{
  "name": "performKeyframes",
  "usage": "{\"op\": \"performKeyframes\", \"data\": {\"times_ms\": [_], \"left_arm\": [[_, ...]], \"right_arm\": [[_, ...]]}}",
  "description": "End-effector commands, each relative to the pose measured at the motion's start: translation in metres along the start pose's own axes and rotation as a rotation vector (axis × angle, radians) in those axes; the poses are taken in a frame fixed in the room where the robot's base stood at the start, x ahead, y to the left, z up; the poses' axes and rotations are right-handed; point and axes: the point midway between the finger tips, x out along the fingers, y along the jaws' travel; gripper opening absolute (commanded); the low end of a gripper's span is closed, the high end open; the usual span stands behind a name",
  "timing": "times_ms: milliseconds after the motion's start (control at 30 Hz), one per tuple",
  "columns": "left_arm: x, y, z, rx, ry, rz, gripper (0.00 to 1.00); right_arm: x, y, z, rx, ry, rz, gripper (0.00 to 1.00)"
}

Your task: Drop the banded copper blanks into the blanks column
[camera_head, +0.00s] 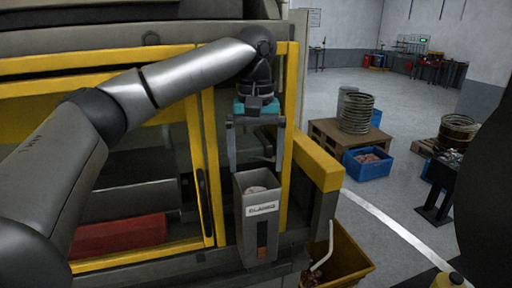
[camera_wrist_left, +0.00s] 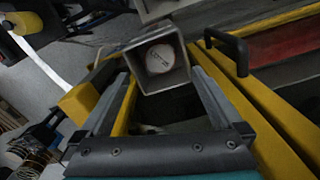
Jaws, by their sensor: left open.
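The blanks column (camera_head: 258,222) is a grey square open-topped tube with a white "BLANKS" label, standing by the yellow machine frame. A round pale copper-toned blank (camera_head: 256,190) shows inside its mouth. In the left wrist view the column's square mouth (camera_wrist_left: 186,62) lies just beyond the fingertips, with the round blank (camera_wrist_left: 160,58) inside, bearing a small dark mark. My left gripper (camera_head: 254,166) is open and empty, pointing down above the column; its fingers also show in the left wrist view (camera_wrist_left: 160,85). My right gripper is not in view.
The yellow machine frame (camera_head: 205,130) borders the column, with a red block (camera_head: 120,233) behind its opening. A yellow bin (camera_head: 345,262) stands at lower right. A wire coil (camera_head: 356,113) on a pallet and a blue crate (camera_head: 367,165) stand further right.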

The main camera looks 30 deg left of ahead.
Motion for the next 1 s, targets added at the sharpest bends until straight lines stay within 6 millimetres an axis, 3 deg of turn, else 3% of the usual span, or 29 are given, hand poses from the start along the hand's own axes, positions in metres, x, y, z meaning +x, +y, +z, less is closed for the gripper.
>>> {"op": "performKeyframes", "data": {"times_ms": [167,333,500,1000], "left_arm": [[-0.019,0.002,0.0,0.001,0.003,0.004,1.0],[-0.057,0.001,0.0,0.0,0.003,0.004,1.0],[-0.082,0.0,0.0,0.0,0.006,0.003,1.0],[-0.138,0.0,0.0,-0.001,0.003,0.001,1.0]], "right_arm": [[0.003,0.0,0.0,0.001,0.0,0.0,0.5],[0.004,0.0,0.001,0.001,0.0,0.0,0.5],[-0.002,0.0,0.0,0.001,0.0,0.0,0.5],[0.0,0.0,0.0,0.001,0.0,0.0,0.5]]}}
